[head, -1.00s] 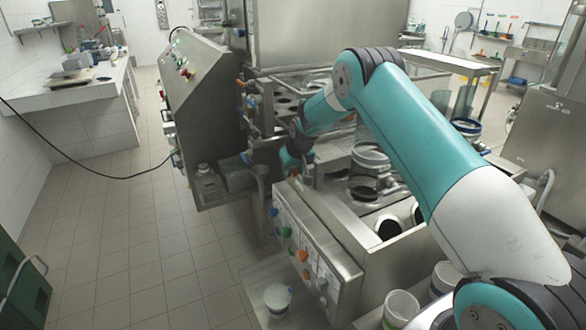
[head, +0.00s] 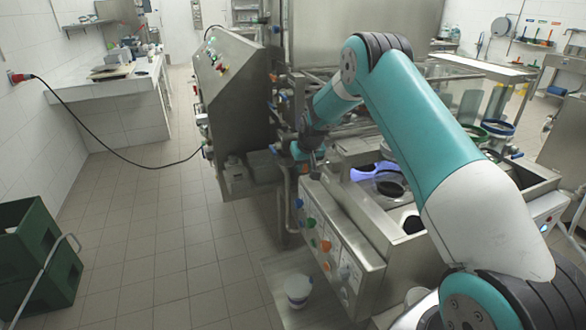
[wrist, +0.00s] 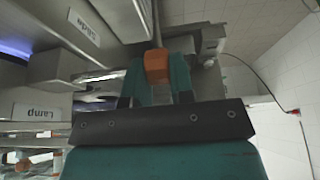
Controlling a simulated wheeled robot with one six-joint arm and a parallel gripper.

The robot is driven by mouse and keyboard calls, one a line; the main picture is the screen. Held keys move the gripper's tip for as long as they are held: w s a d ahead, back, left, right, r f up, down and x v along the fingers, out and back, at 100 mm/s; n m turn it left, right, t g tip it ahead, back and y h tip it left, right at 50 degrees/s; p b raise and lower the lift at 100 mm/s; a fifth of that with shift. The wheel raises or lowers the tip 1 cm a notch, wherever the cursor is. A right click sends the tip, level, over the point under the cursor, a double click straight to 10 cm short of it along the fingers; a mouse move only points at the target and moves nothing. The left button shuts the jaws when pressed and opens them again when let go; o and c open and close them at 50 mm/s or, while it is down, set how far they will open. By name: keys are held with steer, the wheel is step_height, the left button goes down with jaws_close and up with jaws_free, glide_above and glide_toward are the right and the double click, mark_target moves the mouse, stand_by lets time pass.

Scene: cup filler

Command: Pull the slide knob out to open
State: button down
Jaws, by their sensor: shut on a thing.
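In the wrist view the orange slide knob (wrist: 157,66) sits between the two teal fingers of my gripper (wrist: 160,78), which are shut on it. A label reading "Slide" (wrist: 84,28) is on the metal to the left of the knob. In the head view my gripper (head: 308,155) is at the front side of the steel filling machine (head: 345,235), small and partly hidden. I cannot make out the held knob there. How far the slide stands out is not clear.
A label reading "Lamp" (wrist: 37,112) is below left in the wrist view. A blue-violet glow (head: 362,174) shows inside the machine. Green crates (head: 35,250) stand at the left. A black cable (head: 110,155) crosses the left side. A white lidded tub (head: 298,289) stands low by the machine.

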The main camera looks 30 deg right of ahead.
steer(key=shift+a, duration=0.25)
steer(key=c, duration=1.3)
jaws_free()
steer(key=shift+a, duration=0.1)
steer(key=shift+o, duration=0.2)
steer(key=shift+r, duration=0.1)
steer(key=d+b+v, duration=0.1)
steer(key=b+v, duration=0.3)
steer(key=v, duration=1.3)
steer(key=shift+a+r, duration=0.2)
steer(key=shift+a, duration=0.1)
